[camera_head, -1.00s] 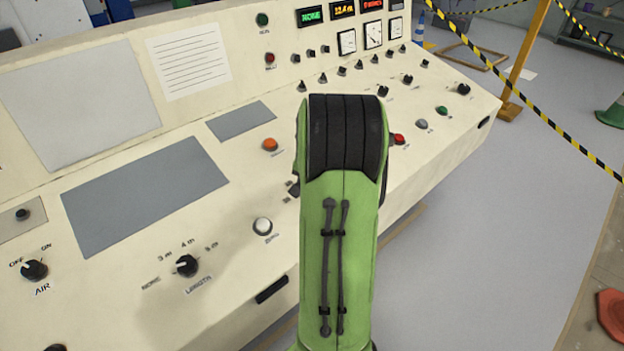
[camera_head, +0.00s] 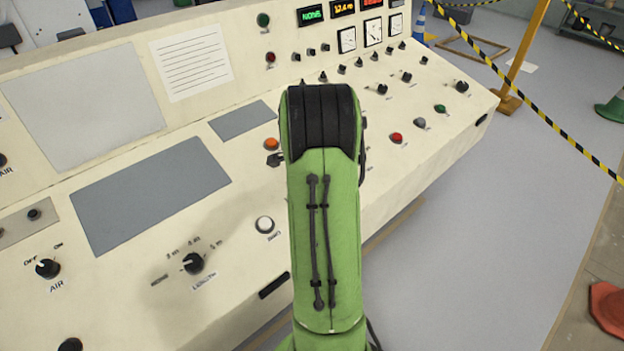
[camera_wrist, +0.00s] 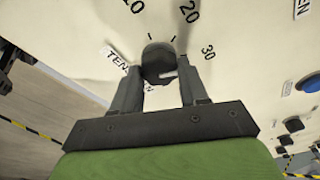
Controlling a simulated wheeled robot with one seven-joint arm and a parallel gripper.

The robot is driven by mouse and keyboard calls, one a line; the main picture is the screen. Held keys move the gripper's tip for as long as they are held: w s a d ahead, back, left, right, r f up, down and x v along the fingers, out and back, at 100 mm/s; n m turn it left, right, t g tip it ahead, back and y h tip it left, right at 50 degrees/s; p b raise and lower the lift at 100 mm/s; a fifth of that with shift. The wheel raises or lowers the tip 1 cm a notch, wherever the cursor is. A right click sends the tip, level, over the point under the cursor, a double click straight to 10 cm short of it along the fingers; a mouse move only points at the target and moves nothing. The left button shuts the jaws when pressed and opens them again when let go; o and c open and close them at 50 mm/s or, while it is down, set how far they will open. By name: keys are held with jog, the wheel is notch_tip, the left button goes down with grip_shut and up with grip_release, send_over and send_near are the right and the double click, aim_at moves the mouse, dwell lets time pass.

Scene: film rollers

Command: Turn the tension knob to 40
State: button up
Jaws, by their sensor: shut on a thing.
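The black tension knob (camera_wrist: 157,58) shows in the wrist view on the cream panel (camera_wrist: 90,30). Marks 10, 20 and 30 are printed around it, and a label starting "TEN" is partly covered. My gripper (camera_wrist: 160,78) has its two dark fingers on either side of the knob and is shut on it. I cannot make out which number the knob points to, and no 40 mark can be read. In the head view my green arm hides the gripped knob.
The head view shows the sloping cream console with an AIR knob (camera_head: 47,268), a LENGTH knob (camera_head: 193,263), a white button (camera_head: 265,224), an orange button (camera_head: 271,144) and a red button (camera_head: 397,138). Several small knobs line the back. Open floor lies to the right, beyond the console edge.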

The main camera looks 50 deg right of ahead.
jog(key=m+p, duration=0.1)
jog(key=m, duration=0.4)
jog(key=shift+g+y+p, duration=0.3)
jog(key=shift+y+p, duration=0.05)
jog(key=shift+y, duration=0.05)
jog(key=shift+m+y+p, duration=0.3)
jog(key=shift+m+p, duration=0.35)
jog(key=shift+m, duration=1.85)
jog(key=o, duration=1.1)
jog(key=shift+c, duration=0.2)
notch_tip(320, 180, up, 16)
jog(key=p, duration=0.3)
jog(key=shift+s+a+f, duration=0.15)
jog(key=shift+s+a, duration=0.25)
